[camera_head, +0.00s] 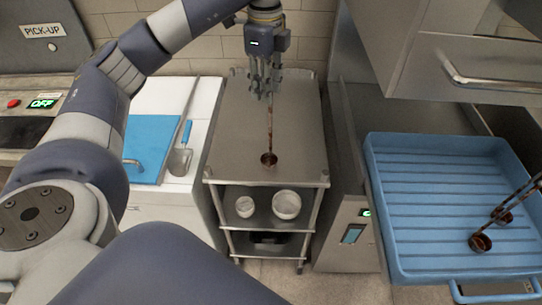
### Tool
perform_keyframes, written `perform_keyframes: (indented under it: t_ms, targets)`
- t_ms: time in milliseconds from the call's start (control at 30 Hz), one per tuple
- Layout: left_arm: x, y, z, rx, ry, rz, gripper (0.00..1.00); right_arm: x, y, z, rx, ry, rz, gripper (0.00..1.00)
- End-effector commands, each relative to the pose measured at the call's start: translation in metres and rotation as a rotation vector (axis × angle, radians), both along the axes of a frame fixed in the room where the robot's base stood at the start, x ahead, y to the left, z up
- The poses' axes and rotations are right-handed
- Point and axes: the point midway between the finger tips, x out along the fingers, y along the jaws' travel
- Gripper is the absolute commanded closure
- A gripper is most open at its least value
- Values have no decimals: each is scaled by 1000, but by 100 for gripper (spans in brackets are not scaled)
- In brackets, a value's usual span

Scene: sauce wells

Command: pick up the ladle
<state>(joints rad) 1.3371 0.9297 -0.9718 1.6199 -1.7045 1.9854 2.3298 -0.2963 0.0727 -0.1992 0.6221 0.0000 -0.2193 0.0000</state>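My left gripper (262,92) is over the steel cart, pointing down. It is shut on a ladle (269,158), near the top of the thin brown-stained handle. The ladle hangs almost upright, its small dark bowl lowest, in front of the cart top's near edge in the picture. I cannot tell how far the bowl is above the cart top. Two more ladles show at the right: one bowl (480,242) and another bowl (503,216), with handles running up to the right. My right gripper is not in view.
The steel cart (235,130) has a clear top and white bowls (286,205) on its lower shelf. A blue ribbed tray (420,180) is at the right, below a steel drawer (500,70). A blue board (150,140) and a scoop (180,160) lie on the left counter.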

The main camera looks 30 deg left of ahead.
Motion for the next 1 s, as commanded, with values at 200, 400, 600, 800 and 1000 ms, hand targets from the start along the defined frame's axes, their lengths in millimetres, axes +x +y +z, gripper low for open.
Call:
perform_keyframes:
  t_ms: [200,400,600,800,1000]
  targets:
    - [-1,0,-34,0,5,-2,72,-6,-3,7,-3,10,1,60]
    - [1,-2,-48,-1,3,-4,72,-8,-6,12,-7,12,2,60]
    - [7,-6,-76,-2,6,-5,72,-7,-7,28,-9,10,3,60]
    - [7,-6,-96,-2,2,-5,72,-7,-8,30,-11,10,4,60]
    - [8,-6,-97,-3,1,-5,72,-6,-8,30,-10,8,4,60]
